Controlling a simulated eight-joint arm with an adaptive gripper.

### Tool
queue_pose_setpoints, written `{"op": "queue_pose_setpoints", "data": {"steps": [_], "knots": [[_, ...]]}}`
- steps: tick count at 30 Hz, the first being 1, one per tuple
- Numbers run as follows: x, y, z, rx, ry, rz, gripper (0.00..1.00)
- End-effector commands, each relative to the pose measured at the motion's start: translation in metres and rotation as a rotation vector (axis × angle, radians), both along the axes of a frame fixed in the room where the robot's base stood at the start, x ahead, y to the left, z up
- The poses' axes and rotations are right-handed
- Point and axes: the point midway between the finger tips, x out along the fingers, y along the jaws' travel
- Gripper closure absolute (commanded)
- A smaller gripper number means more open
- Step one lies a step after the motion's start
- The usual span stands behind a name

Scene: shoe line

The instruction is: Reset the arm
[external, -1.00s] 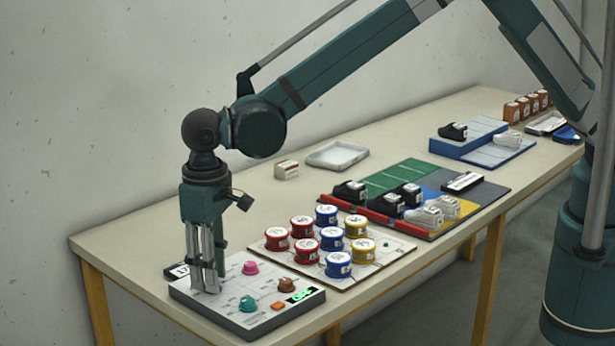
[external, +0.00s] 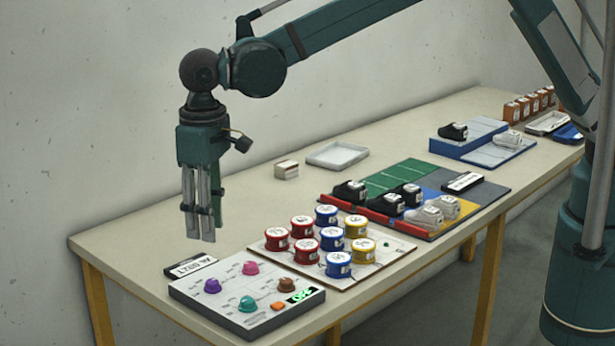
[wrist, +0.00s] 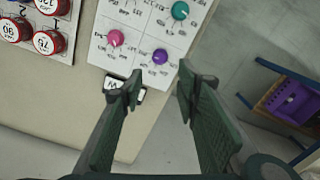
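My gripper (external: 203,236) hangs pointing down, above the left end of the table, over the back left corner of the control panel (external: 230,318). It touches nothing there. In the wrist view the two fingers of my gripper (wrist: 158,85) stand apart with nothing between them. The panel carries a purple knob (external: 211,286), a pink knob (external: 250,268), a teal knob (external: 247,304) and a brown knob (external: 287,285). A small green display (external: 301,296) is lit on it. The purple knob also shows just beyond the fingertips in the wrist view (wrist: 160,56).
A board with several red, blue and yellow round tins (external: 305,252) stands right of the panel. A dark label block (external: 191,267) lies behind the panel. Shoes (external: 350,192) sit on a coloured mat farther right. A white tray (external: 337,154) stands at the back. The table's back left is clear.

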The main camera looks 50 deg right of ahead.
Motion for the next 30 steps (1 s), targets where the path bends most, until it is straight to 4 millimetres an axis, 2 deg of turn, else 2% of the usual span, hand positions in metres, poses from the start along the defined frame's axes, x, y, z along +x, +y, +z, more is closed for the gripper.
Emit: {"op": "queue_pose_setpoints", "data": {"steps": [22,26,30], "knots": [[0.001,-0.002,0.003,0.001,-0.001,-0.001,0.68],[0.007,-0.01,0.008,0.006,-0.003,-0.005,0.68],[0.018,-0.03,0.021,0.015,-0.01,-0.015,0.68]]}}
